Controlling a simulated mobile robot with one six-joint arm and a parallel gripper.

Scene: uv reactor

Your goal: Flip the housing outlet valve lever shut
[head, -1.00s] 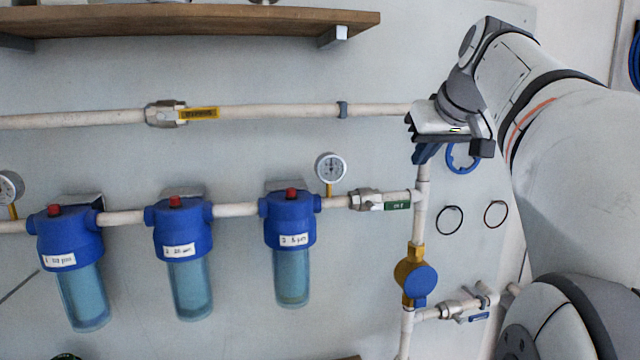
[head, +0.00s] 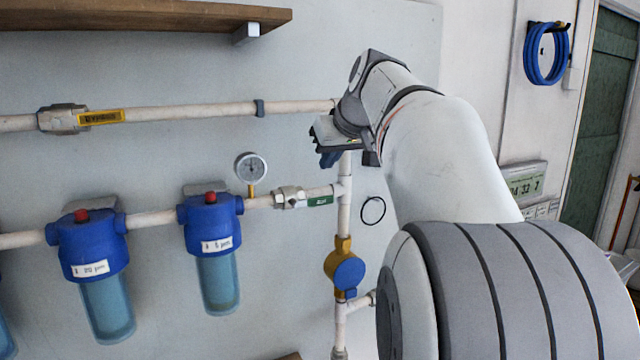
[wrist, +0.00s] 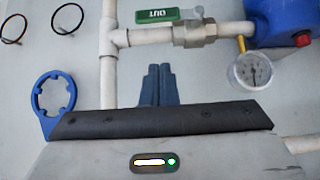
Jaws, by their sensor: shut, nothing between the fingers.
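The housing outlet valve (head: 288,198) sits on the white pipe right of the last blue filter housing. Its green lever (head: 319,201) lies along the pipe. In the wrist view, which is turned upside down, the lever marked OUT (wrist: 158,16) runs parallel to the pipe, beside the metal valve body (wrist: 195,33). My gripper (head: 328,160) is up by the top of the vertical pipe, above the lever in the head view. In the wrist view its blue fingers (wrist: 158,84) are together and empty, pointing toward the pipe and apart from the lever.
A pressure gauge (head: 250,168) stands left of the valve, beside the blue filter housing (head: 212,222). The bypass pipe with its yellow lever (head: 101,117) runs above. A blue ring wrench (wrist: 54,94) hangs near my gripper. A wooden shelf (head: 140,15) is higher up.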

